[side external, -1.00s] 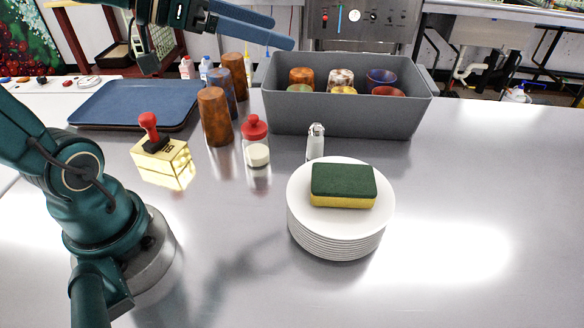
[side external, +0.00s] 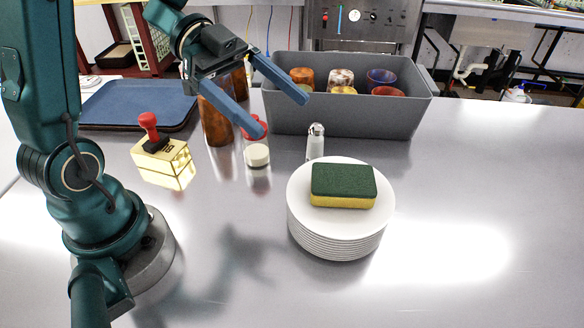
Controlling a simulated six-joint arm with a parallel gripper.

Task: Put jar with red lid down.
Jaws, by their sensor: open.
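The jar with the red lid (side external: 257,155) stands upright on the steel counter, left of the plate stack. It is clear with pale contents low inside, and its red lid is partly hidden behind one finger of my gripper. My gripper (side external: 284,114) is open and empty, with its two long blue fingers spread wide. In the picture one fingertip overlaps the lid and the other lies in front of the grey bin. I cannot tell whether the near finger touches the lid.
Brown tumblers (side external: 216,125) stand just left of the jar. A grey bin (side external: 340,118) of cups is behind, a small shaker (side external: 316,140) right of the jar. A plate stack (side external: 340,235) bears a sponge (side external: 343,185). A gold block (side external: 162,160) and blue tray (side external: 135,105) are left. The right counter is clear.

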